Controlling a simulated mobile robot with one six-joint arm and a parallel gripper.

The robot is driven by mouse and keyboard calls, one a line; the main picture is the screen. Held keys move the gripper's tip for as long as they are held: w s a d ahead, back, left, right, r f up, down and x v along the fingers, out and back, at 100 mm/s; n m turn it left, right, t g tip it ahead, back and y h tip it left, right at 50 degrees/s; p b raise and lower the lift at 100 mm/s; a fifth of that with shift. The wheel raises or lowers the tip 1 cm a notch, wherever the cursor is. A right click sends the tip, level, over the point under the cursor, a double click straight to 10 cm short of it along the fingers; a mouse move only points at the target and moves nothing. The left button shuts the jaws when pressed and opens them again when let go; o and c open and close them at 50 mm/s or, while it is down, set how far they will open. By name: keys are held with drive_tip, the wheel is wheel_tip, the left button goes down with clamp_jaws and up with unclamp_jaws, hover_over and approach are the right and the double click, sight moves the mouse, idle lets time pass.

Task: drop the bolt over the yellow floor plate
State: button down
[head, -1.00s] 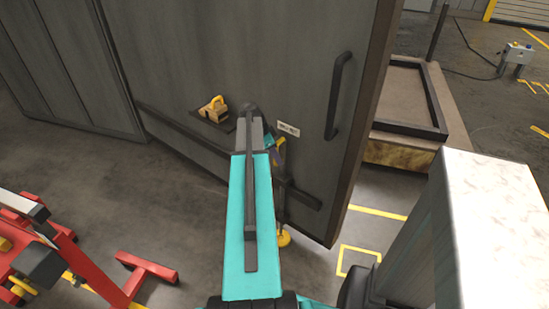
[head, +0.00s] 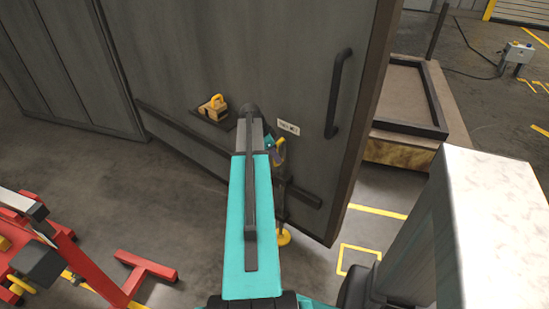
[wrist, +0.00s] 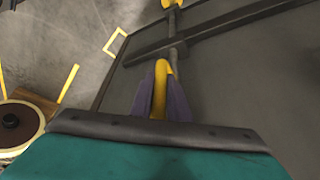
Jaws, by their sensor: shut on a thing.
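The bolt is a dark upright rod on the grey door (head: 305,80), with a yellow handle (head: 280,148) and a yellow foot (head: 283,237) low down near the floor. In the wrist view my gripper (wrist: 163,90) has its purple fingers shut on the bolt's yellow handle (wrist: 160,72). In the head view my gripper (head: 275,150) is partly hidden behind my teal arm. A yellow square outline, which looks like the floor plate (head: 343,260), lies on the floor right of the foot and apart from it. I cannot tell whether the foot touches the floor.
The door has a dark pull handle (head: 338,95) and a yellow-topped fitting (head: 214,106). A red stand (head: 75,255) is at lower left. A pale block (head: 490,220) stands at right. A framed platform (head: 408,105) is beyond the door edge.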

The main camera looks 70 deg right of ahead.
sight(275, 162)
wheel_tip(275, 162, down, 5)
drive_tip(key=shift+r+b, duration=0.2)
drive_tip(key=shift+b, duration=0.85)
drive_tip(key=shift+a, duration=0.1)
drive_tip(key=c, duration=1.7)
unclamp_jaws()
drive_tip(key=shift+r, duration=0.2)
drive_tip(key=shift+b+v, duration=0.3)
drive_tip(key=shift+v, duration=6.45)
drive_tip(key=shift+w, duration=0.1)
